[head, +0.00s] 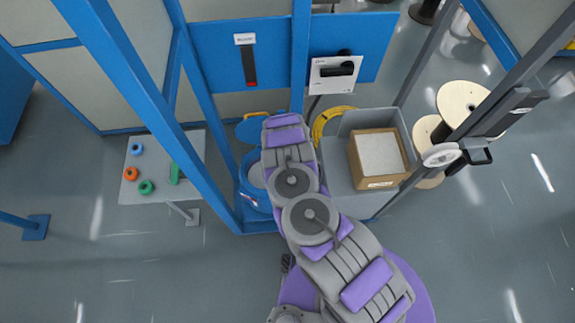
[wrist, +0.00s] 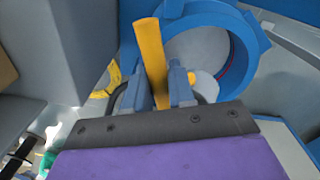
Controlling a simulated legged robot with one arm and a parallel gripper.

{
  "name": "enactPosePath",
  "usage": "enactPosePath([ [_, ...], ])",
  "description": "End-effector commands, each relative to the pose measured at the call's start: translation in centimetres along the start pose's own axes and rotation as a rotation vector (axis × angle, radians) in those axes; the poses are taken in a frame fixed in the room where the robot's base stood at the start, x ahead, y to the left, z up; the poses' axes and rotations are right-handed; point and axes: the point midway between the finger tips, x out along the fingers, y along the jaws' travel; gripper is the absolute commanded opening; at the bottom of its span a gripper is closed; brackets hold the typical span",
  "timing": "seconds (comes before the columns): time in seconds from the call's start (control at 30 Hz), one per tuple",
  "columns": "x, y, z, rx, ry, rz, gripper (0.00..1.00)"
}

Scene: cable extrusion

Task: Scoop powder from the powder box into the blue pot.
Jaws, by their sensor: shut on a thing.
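My gripper (wrist: 160,90) is shut on a yellow bar-shaped handle (wrist: 150,50) in the wrist view. What the handle belongs to is mostly hidden. The blue pot (wrist: 258,40) shows its round blue rim and pale inside just beyond and right of the fingers. In the head view the pot (head: 247,193) stands inside the blue frame, partly covered by my arm. The powder box (head: 380,181) is a brown carton with a pale, level top, right of my arm. My gripper is hidden behind my arm in the head view.
The carton sits on a grey stand (head: 345,187). Blue frame posts (head: 300,60) stand close to my arm. A coiled yellow cable (head: 328,122) lies between pot and stand. A side table (head: 150,187) at left holds small coloured rings. Cable reels (head: 462,102) stand at right.

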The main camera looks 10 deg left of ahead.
Motion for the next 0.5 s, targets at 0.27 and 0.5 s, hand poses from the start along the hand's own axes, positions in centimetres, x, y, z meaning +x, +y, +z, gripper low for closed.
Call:
enactPosePath([
  [0.27,-0.61,0.02,-0.06,-0.004,0.001,0.051,0.0],
  [0.5,-0.62,-0.22,0.04,-0.01,0.002,0.101,0.0],
])
